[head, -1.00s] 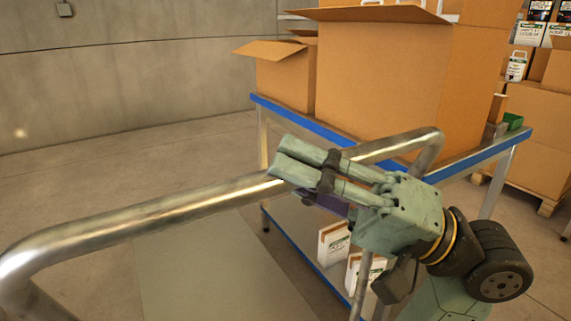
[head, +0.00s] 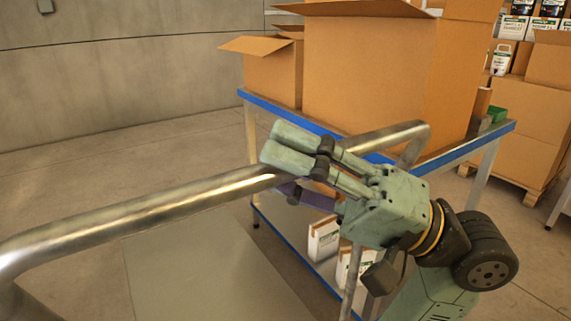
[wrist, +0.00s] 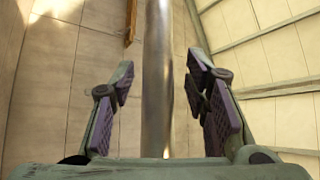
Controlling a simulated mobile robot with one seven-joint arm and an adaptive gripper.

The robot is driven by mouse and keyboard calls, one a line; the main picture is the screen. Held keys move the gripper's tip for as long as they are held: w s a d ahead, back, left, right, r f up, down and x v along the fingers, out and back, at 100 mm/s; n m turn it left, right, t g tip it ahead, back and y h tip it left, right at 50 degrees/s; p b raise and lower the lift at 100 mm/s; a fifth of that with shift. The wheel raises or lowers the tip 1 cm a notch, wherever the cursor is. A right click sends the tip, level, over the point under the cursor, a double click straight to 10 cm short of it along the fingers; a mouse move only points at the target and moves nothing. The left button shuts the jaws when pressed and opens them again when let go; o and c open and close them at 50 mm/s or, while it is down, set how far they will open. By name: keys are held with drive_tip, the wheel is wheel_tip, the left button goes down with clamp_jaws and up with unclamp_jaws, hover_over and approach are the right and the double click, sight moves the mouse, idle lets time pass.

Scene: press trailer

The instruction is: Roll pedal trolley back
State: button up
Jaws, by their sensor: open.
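The trolley's thick metal tube handle (head: 150,208) crosses the head view from lower left to the bend at centre right. A flat grey panel (head: 200,265), which looks like the trolley deck, lies low beneath it. My gripper (head: 276,146) is at the right part of the bar, with its fingers reaching across it. In the wrist view the bar (wrist: 157,80) runs upright between the two fingers of my gripper (wrist: 160,100), with a gap on each side. The gripper is open. No pedal can be made out.
A blue-edged table (head: 240,92) carrying cardboard boxes (head: 375,75) stands just behind the handle. White packages (head: 323,240) sit on its lower shelf. More boxes (head: 535,125) on a pallet stand at the right. Open floor (head: 130,155) lies at the left, before a concrete wall (head: 130,60).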

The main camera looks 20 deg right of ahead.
drive_tip(key=v, duration=1.2)
